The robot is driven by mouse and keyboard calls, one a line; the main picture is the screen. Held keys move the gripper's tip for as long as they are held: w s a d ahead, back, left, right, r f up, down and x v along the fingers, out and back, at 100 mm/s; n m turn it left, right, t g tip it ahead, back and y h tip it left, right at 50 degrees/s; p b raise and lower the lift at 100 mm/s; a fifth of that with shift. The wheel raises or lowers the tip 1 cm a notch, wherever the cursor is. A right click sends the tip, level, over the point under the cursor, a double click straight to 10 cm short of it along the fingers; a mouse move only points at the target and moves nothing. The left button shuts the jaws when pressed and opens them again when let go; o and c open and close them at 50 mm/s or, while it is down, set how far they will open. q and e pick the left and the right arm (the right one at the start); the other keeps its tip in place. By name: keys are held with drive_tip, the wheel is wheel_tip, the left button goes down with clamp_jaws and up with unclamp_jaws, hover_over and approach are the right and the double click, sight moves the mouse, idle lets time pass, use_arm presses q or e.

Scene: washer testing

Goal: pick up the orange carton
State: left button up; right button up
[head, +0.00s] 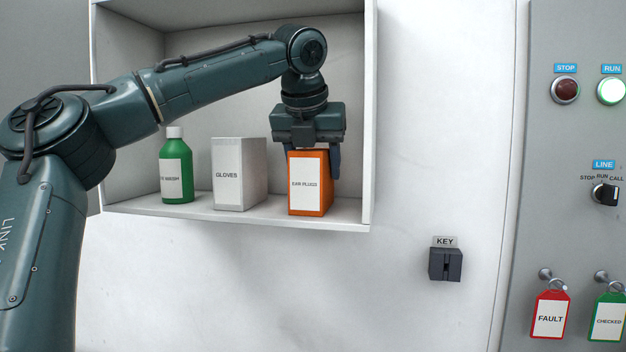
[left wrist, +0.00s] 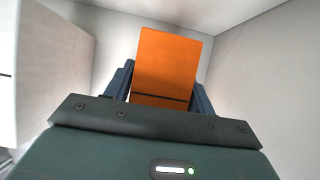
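The orange carton (head: 325,186), labelled EAR PLUGS, stands upright on the shelf of the white cabinet, at its right end. My left gripper (head: 315,165) points down over it, with one finger along its right side and the other mostly hidden behind it. In the left wrist view the carton (left wrist: 167,65) sits between the two dark blue fingers (left wrist: 160,92). The fingers lie very close to its sides; I cannot tell whether they press on it. My right gripper is not in view.
A white GLOVES box (head: 239,175) stands left of the carton, and a green bottle (head: 177,170) farther left. The cabinet's right wall (head: 370,120) is close to my left gripper. A KEY holder (head: 445,265) and a grey control panel (head: 560,130) are to the right.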

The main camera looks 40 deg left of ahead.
use_arm(q)
drive_tip(key=c, duration=0.6)
